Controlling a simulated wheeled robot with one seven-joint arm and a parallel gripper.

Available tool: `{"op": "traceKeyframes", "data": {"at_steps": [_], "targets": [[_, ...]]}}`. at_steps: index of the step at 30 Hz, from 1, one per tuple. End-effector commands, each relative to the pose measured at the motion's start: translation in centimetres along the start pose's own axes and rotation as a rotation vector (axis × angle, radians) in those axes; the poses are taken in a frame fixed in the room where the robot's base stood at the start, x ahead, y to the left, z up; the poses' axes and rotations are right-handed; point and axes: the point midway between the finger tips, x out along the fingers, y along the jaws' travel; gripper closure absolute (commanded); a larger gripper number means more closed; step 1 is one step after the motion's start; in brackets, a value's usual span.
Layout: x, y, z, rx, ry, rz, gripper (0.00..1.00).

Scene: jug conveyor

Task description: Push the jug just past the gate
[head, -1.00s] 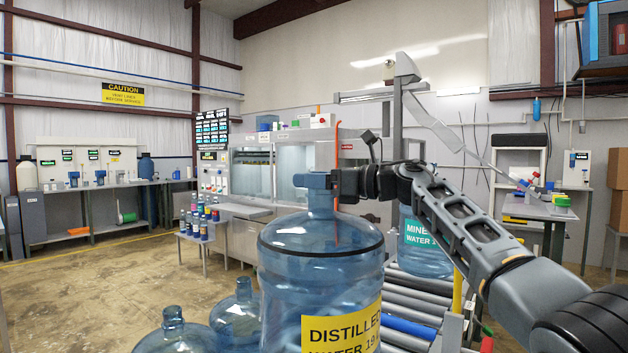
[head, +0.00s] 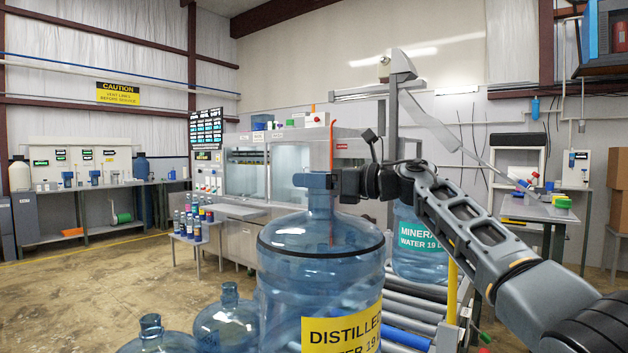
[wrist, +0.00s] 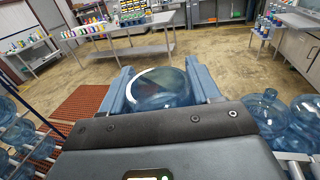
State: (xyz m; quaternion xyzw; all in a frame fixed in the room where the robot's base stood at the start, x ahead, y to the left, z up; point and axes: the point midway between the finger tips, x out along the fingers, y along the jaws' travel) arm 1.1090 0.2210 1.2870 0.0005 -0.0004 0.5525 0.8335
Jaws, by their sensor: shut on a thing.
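A large clear-blue jug (head: 320,265) with a yellow "DISTILLED WATER" label and a dark ring stands upright in front of me in the head view. My gripper (head: 320,181) is shut on its neck. In the wrist view my gripper (wrist: 160,88) has its two blue fingers on either side of the round jug top (wrist: 162,87). A second jug (head: 418,245), with a teal "MINERAL WATER" label, stands behind to the right on the roller conveyor (head: 408,322). A grey post (head: 394,120) with a slanted arm rises behind it; I cannot tell whether this is the gate. The held jug's base is out of frame.
Two smaller blue jugs, one (head: 228,318) nearer the held jug and one (head: 152,338) farther left, stand at the lower left. A yellow post (head: 452,290) stands beside the rollers. A small bottle table (head: 200,240) is farther back. The floor at left is open.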

Motion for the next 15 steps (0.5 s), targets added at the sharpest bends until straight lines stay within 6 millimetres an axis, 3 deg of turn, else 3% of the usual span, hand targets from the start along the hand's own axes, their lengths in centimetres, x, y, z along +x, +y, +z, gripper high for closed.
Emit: {"op": "traceKeyframes", "data": {"at_steps": [15], "targets": [[-0.4, -1.2, -0.7, 0.007, 0.01, -0.001, 1.0]]}}
